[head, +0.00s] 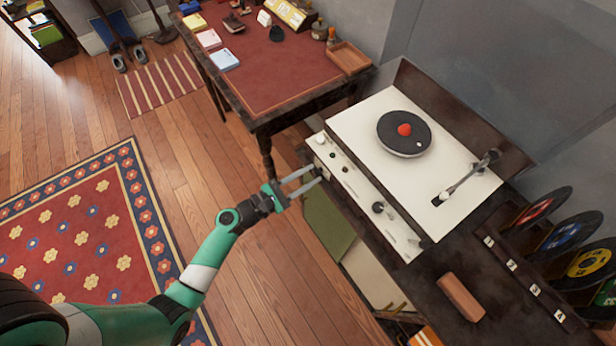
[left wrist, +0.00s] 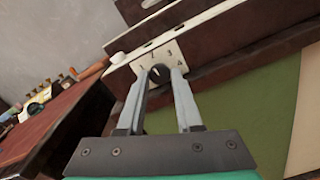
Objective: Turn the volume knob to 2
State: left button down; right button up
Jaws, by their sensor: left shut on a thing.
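The volume knob (left wrist: 159,74) is a small dark round knob on a pale plate (left wrist: 172,53) with numbers around it, in the left wrist view. A light mark shows on the knob, but I cannot tell for sure which number it points to. My left gripper (head: 317,176) is at the front left end of the white record player (head: 345,115) in the head view. In the left wrist view, its two fingers (left wrist: 161,80) stand either side of the knob and are shut on it. The knob is hidden in the head view. My right gripper is not in view.
Small knobs (head: 378,207) sit on the player's front strip. A black record (head: 404,133) with a red centre lies on top, beside the tone arm (head: 468,178). A brown block (head: 461,297) and upright records (head: 588,262) stand right.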

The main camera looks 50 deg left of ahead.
pick_arm(q)
jog(key=shift+m, duration=0.6)
jog(key=c, duration=0.6)
grip_release()
jog(key=shift+s, duration=0.15)
jog(key=s+a+b, duration=0.1)
jog(key=s, duration=1)
jog(key=shift+a+b, duration=0.15)
jog(key=shift+b, duration=0.25)
